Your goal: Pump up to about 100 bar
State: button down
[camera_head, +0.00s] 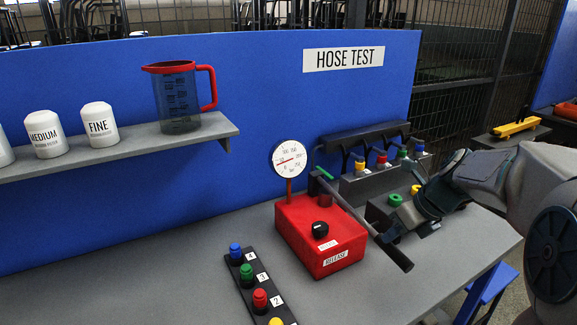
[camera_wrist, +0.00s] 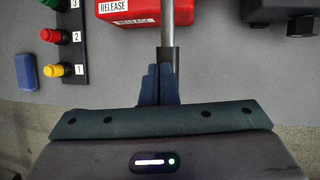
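The red pump box (camera_head: 318,236) stands on the bench, with a black knob (camera_head: 320,229) and a RELEASE label on its front. A round white gauge (camera_head: 289,158) rises on a red post behind it. Its red needle points left and slightly down; the exact reading is too small to tell. The pump lever (camera_head: 347,207) slopes from the back of the box down to the right. My gripper (camera_head: 384,236) is at the lever's lower part. In the wrist view its fingers (camera_wrist: 160,84) are close together at the lever's dark grip (camera_wrist: 169,56); the grip's end is hidden.
A strip of coloured buttons (camera_head: 254,290) lies left of the pump. Grey hose blocks with coloured fittings (camera_head: 382,165) stand behind and right. A shelf (camera_head: 140,145) carries a jug (camera_head: 178,98) and white canisters.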

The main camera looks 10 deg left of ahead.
notch_tip(320, 180, up, 12)
jog(key=p, duration=1.1)
jog(key=shift+p, duration=0.35)
notch_tip(320, 180, down, 12)
jog(key=b, duration=0.6)
jog(key=shift+r+b, duration=0.15)
jog(key=shift+b, duration=0.15)
notch_tip(320, 180, up, 12)
jog(key=p, duration=1.1)
